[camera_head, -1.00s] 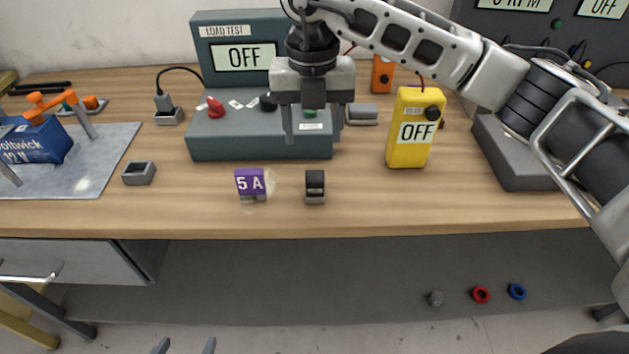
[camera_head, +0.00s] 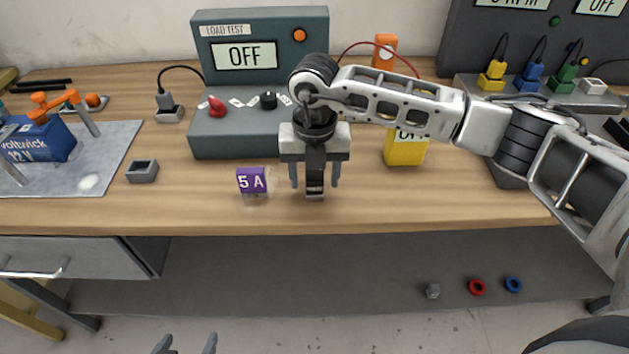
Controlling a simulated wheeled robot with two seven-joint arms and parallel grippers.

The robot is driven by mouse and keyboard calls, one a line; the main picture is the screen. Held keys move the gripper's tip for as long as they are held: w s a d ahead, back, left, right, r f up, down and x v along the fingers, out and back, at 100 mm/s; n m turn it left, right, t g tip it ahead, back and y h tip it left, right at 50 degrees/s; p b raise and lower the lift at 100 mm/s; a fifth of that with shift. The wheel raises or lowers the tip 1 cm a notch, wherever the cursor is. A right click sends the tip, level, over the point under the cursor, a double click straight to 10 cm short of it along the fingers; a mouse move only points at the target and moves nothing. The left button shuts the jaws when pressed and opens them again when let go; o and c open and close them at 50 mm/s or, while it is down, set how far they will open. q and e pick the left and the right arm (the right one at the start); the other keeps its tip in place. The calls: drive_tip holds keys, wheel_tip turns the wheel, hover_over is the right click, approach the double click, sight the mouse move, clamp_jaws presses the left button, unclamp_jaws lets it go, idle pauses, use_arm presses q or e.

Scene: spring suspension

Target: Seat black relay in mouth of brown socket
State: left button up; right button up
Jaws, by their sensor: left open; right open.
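A small black block (camera_head: 314,194) with a grey lower part, which looks like the relay, stands upright near the table's front edge. My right gripper (camera_head: 315,185) points down over it, open, with one finger on each side of the block. The gripper body hides the block's upper part. I cannot tell whether the fingers touch it. No clearly brown socket shows; a small grey open-topped box (camera_head: 142,171) stands further left. My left gripper (camera_head: 186,345) shows only its fingertips at the bottom edge, apart and empty, below the table's front.
A purple "5 A" block (camera_head: 251,181) stands just left of the black block. The load test box (camera_head: 230,135) is behind, and a yellow meter (camera_head: 405,152) is partly behind my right arm. A blue battery (camera_head: 42,141) stands on a grey mat (camera_head: 90,184). Bare wood lies between the grey box and purple block.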

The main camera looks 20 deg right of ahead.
drive_tip(key=c, duration=1.1)
drive_tip(key=shift+o, duration=0.2)
drive_tip(key=shift+r, duration=0.1)
